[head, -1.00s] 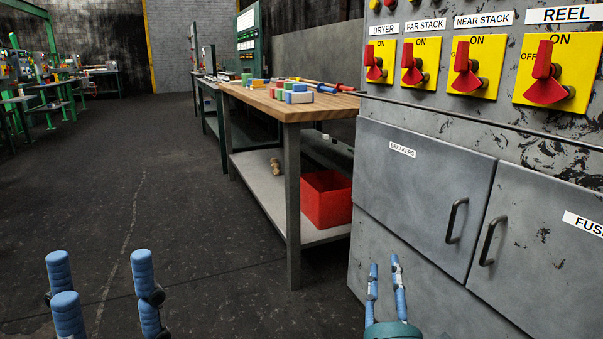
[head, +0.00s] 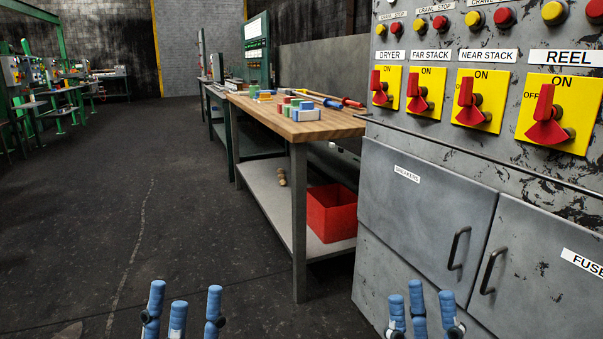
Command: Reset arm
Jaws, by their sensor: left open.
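My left gripper (head: 184,312) shows at the bottom edge, left of centre, with its blue fingers pointing up and spread apart. It is open and empty above the dark floor. My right gripper (head: 421,312) shows at the bottom edge, right of centre, in front of the lower part of the grey cabinet (head: 420,215). Its blue fingers also point up and stand apart, with nothing between them. The lower parts of both grippers and both arms are cut off by the frame.
The cabinet carries red rotary switches on yellow plates and two handled doors on the right. A wooden workbench (head: 300,127) holds small coloured blocks. A red bin (head: 331,213) stands on its lower shelf. The floor (head: 110,190) at left is clear.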

